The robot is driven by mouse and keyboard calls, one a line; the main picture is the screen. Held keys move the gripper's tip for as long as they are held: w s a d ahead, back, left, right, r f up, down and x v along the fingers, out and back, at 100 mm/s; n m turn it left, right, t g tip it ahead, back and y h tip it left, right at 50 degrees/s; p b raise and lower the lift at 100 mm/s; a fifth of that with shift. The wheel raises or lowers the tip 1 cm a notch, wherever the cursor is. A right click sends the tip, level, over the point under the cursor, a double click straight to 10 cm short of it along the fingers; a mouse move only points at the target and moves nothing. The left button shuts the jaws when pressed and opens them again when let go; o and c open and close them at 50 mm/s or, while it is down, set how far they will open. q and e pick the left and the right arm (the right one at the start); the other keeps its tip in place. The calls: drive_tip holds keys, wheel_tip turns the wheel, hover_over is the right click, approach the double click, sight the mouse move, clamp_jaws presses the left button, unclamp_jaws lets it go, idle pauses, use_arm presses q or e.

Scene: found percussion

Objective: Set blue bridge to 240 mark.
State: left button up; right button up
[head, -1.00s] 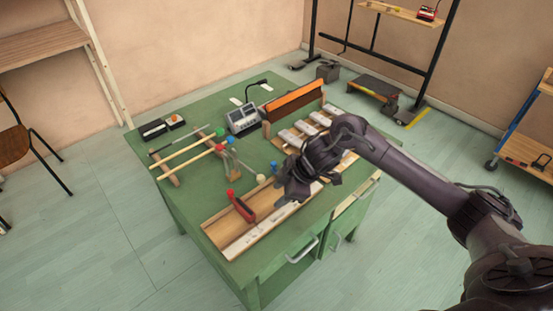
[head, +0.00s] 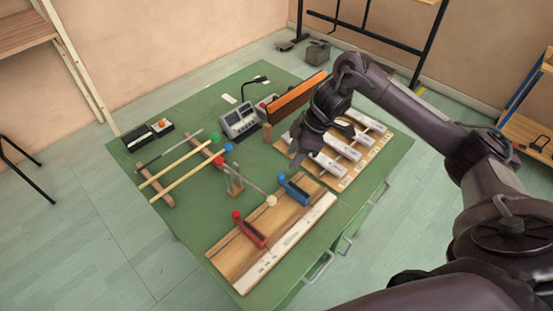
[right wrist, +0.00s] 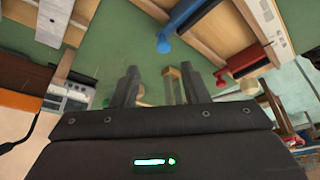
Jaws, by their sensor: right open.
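The blue bridge (head: 295,190) sits across the far right part of a wooden board (head: 228,262) with a pale marked strip (head: 292,240) along its front edge. The marks are too small to read. The red bridge (head: 250,231) sits nearer the board's left end. My right gripper (head: 298,157) is open and empty, above the table beyond the blue bridge and apart from it. In the right wrist view, its fingers (right wrist: 160,88) are spread over green tabletop, with the blue bridge (right wrist: 192,14) and red bridge (right wrist: 247,59) further off. My left gripper is out of view.
Metal bars on a wooden frame (head: 345,150) lie right of the board. A small stand (head: 233,180) with a mallet is left of the blue bridge. Mallets rest on racks further left. A grey device (head: 240,121) and an orange-topped panel (head: 297,97) stand behind.

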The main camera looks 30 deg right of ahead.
sight(282, 175)
drive_tip(key=x, duration=0.3)
drive_tip(key=s+x, duration=0.1)
drive_tip(key=shift+w+a+f, duration=0.1)
drive_tip(key=shift+a+f, duration=0.1)
drive_tip(key=shift+f, duration=0.05)
drive_tip(key=shift+x, duration=1.1)
drive_tip(key=shift+w+f, duration=0.2)
drive_tip(key=shift+f, duration=0.1)
drive_tip(key=c, duration=0.8)
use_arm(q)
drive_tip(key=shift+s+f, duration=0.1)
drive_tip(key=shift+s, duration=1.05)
use_arm(e)
clamp_jaws()
drive_tip(key=shift+a, duration=0.1)
